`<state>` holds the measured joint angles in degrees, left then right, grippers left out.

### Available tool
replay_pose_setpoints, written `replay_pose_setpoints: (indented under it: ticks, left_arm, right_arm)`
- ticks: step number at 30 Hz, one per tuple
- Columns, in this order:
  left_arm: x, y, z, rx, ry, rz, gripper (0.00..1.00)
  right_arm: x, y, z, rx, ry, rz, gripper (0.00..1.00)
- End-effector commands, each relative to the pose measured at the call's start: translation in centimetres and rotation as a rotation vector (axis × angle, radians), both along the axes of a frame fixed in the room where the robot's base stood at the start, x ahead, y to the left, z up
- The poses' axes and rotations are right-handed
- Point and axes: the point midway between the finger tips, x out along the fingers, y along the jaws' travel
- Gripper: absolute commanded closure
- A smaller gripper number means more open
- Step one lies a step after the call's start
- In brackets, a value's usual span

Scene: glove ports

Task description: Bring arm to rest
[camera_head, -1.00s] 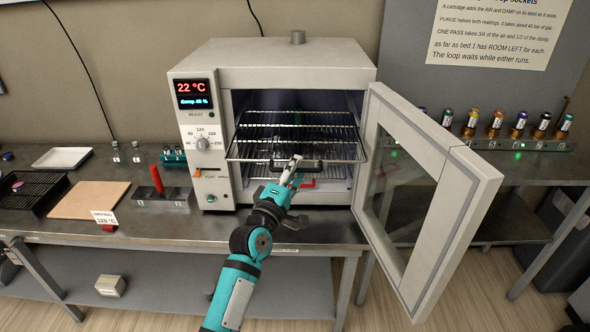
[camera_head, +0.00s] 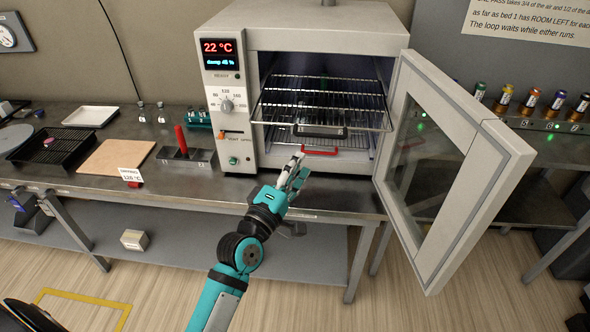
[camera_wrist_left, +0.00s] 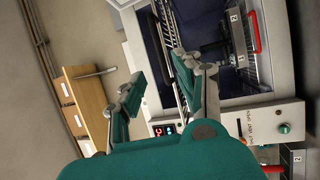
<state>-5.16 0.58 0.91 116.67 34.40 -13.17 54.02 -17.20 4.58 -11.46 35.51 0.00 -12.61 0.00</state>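My left gripper (camera_head: 297,170) is teal with pale grey fingers. It is in front of the oven, below the shelf's front edge, and looks clear of it. The left wrist view shows its two fingers (camera_wrist_left: 160,85) spread apart with nothing between them. The oven (camera_head: 300,38) stands on the bench with its glass door (camera_head: 455,165) swung open to the right. My right gripper is in neither current view.
The steel bench (camera_head: 345,200) runs along the wall. Several cartridges (camera_head: 529,102) stand at right. The floor in front looks open.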

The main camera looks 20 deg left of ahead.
Motion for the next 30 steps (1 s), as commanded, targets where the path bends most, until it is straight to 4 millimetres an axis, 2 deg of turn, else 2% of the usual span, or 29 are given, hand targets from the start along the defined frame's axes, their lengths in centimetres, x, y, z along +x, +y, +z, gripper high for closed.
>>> replay_pose_setpoints:
  ticks: [4, 17, 20, 23, 26, 30]
  left_arm:
    - [-0.8, 0.1, -0.1, -0.001, 0.0, -0.001, 0.66]
    - [-0.8, 0.1, -0.1, -0.001, 0.0, -0.001, 0.66]
    - [-0.7, 0.0, -1.2, 0.015, 0.018, 0.001, 0.66]
    - [-0.2, -0.2, -4.8, 0.076, 0.083, 0.005, 0.66]
    - [-0.1, -0.7, -11.3, 0.189, 0.195, 0.003, 0.66]
    - [-1.5, -1.3, -22.0, 0.391, 0.374, -0.029, 0.66]
  right_arm:
    - [0.0, 0.0, 0.0, 0.0, 0.0, 0.0, 0.6]
    - [0.0, 0.0, 0.0, 0.0, 0.0, 0.0, 0.6]
    - [0.0, 0.0, 0.0, 0.0, 0.0, 0.0, 0.6]
    - [0.0, 0.0, -0.1, 0.0, 0.0, 0.0, 0.6]
    - [0.0, 0.0, -0.2, 0.0, 0.0, 0.0, 0.6]
    - [0.0, 0.0, -0.4, 0.0, 0.0, 0.0, 0.6]
